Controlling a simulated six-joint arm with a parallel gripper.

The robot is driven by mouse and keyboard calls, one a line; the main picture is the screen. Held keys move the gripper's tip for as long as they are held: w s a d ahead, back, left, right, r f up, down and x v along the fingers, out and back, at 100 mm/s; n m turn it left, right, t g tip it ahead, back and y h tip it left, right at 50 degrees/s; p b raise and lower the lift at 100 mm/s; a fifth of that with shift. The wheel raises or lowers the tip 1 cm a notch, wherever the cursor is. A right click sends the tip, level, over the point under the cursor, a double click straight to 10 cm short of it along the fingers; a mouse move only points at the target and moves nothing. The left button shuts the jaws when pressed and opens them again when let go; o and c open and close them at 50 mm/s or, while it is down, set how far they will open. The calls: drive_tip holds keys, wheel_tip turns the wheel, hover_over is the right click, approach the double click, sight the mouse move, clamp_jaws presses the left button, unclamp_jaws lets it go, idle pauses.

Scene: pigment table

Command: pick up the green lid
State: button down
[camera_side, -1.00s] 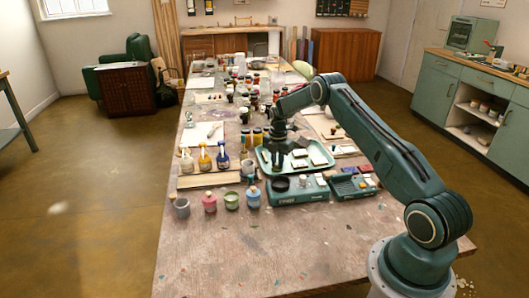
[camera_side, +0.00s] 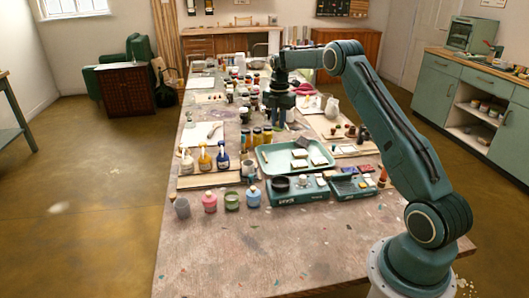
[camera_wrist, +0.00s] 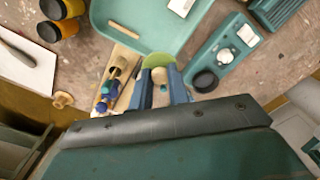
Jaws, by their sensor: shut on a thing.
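The green lid (camera_wrist: 158,60) shows as a green disc at the fingertips of my gripper (camera_wrist: 161,76) in the wrist view. My gripper is shut on it, with one blue finger on either side.
A green device with a black round pad (camera_side: 280,184) stands in front of the tray. The table's front is clear.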

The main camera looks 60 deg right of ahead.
drive_tip(key=shift+r, duration=0.9)
drive_tip(key=shift+a, duration=0.1)
drive_tip(key=a+f+n, duration=0.3)
drive_tip(key=a+f, duration=0.1)
drive_tip(key=a, duration=0.9)
drive_tip(key=a+f+n, duration=0.3)
drive_tip(key=a+f, duration=0.1)
drive_tip(key=a, duration=0.9)
drive_tip(key=shift+w+a, duration=0.15)
drive_tip(key=shift+w, duration=0.3)
drive_tip(key=shift+f, duration=0.25)
drive_tip(key=shift+f, duration=2.95)
drive_tip(key=shift+f, duration=0.2)
